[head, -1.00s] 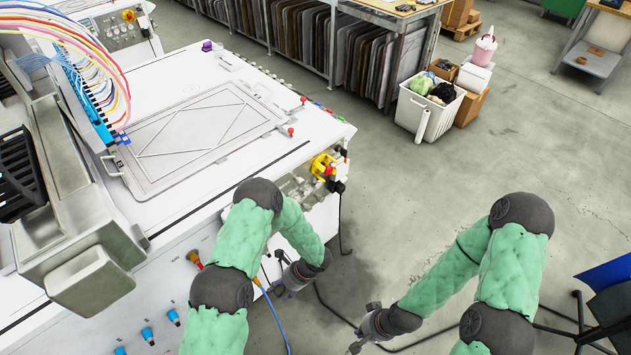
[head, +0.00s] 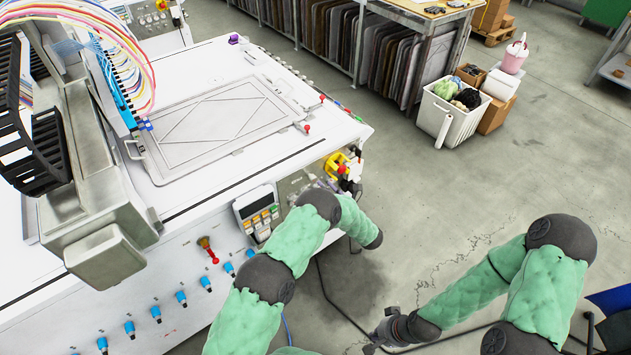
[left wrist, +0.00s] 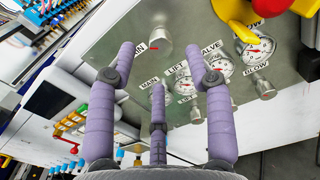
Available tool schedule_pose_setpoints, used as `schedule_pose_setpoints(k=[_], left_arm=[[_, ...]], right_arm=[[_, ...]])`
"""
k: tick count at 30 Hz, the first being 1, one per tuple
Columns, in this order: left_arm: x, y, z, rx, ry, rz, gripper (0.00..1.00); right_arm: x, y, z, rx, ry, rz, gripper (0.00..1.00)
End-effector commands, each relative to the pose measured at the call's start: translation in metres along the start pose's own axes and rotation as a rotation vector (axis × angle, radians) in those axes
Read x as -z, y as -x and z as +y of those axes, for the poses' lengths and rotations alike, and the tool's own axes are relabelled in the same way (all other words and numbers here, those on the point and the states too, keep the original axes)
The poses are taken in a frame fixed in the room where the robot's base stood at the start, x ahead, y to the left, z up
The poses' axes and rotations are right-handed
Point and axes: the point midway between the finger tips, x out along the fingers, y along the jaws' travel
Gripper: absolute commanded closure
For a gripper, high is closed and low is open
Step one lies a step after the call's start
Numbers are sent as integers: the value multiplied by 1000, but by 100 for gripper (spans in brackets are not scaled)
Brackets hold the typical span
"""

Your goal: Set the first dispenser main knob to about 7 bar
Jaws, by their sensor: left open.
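In the left wrist view a silvery round knob (left wrist: 158,43) stands on the grey panel (left wrist: 105,40), with a red mark at its edge. A label beside it ends in "IN"; a finger covers its start. My right gripper (head: 378,342) hangs low over the floor, too small to read.
Dial gauges labelled lift (left wrist: 185,86), valve (left wrist: 218,64) and blow (left wrist: 254,47) sit to the right, with small knobs below them. A yellow and red switch (left wrist: 238,12) sticks out above. A keypad unit (head: 257,212) is left of the panel.

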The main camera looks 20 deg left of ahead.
Motion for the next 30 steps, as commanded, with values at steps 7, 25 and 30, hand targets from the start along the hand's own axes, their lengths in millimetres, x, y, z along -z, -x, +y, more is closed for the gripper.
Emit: schedule_pose_setpoints(k=[7, 25, 30], left_arm=[[1, -42, 1, -3, 1, 0, 48], [0, -61, 0, 0, -1, 1, 62], [0, -61, 0, 0, 0, 1, 100]], right_arm=[[0, -8, 3, 0, 0, 0, 100], [0, -10, 4, 0, 0, 0, 100], [0, -10, 4, 0, 0, 0, 100]])
